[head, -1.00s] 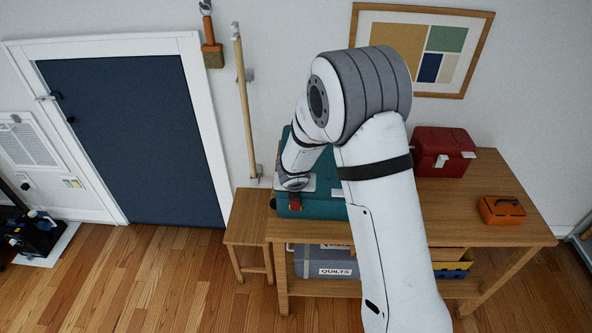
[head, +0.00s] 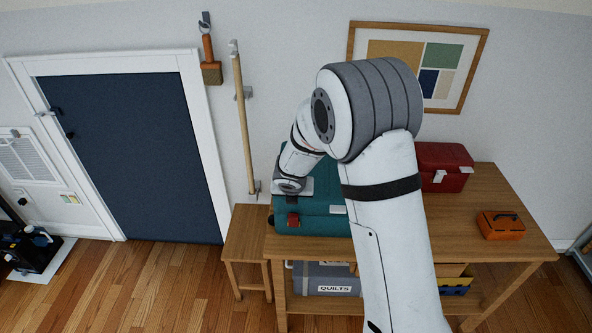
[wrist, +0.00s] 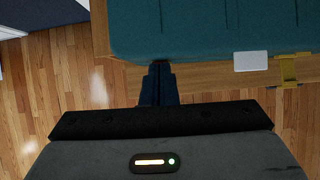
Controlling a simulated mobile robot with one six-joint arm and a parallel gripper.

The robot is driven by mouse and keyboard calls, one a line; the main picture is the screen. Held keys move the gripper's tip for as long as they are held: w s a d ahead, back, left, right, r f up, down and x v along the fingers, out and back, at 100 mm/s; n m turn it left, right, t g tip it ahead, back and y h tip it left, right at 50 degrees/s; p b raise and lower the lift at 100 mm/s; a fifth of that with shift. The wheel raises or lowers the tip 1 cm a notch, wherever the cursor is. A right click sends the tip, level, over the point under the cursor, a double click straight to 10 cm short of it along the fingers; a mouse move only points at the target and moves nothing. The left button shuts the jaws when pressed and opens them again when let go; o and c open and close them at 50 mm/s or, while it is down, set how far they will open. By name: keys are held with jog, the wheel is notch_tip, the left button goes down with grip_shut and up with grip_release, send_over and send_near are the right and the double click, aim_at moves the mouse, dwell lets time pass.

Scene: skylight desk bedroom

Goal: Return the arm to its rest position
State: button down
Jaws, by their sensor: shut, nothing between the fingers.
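My arm rises from the bottom of the head view, bends at a grey-banded joint and reaches down left to the teal case on the desk. My wrist end sits over the left part of the teal case (head: 325,221); my fingers cannot be made out there. In the wrist view my gripper (wrist: 158,78) shows as dark fingers together, with nothing between them. The fingertips overlap the front edge of the teal case (wrist: 205,25) in that picture; I cannot tell whether they touch it. My arm hides part of the desk.
The wooden desk (head: 510,205) also bears a red case (head: 444,165) and an orange case (head: 501,225). A small wooden stool (head: 245,235) stands at its left. A grey quilts bin (head: 325,277) is on the lower shelf. Floor (head: 150,285) before the dark door (head: 130,150) is clear.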

jog(key=s+d+r+m+h+b, duration=0.1)
jog(key=s+d+r+m+b, duration=0.1)
jog(key=s+d+r+m, duration=0.45)
jog(key=s+d+r+m+h+b, duration=0.15)
jog(key=s+d+r+m, duration=0.25)
jog(key=d+m, duration=0.45)
jog(key=s+d+m+g+y+b, duration=0.1)
jog(key=s+m+b, duration=0.1)
jog(key=s+m, duration=0.8)
jog(key=s+d+r+m+g+y+b, duration=0.1)
jog(key=s+m+y+b, duration=0.1)
jog(key=s+m, duration=0.8)
jog(key=shift+s+m+g+b, duration=0.3)
jog(key=shift+s+g+b, duration=0.1)
jog(key=shift+s+b, duration=0.1)
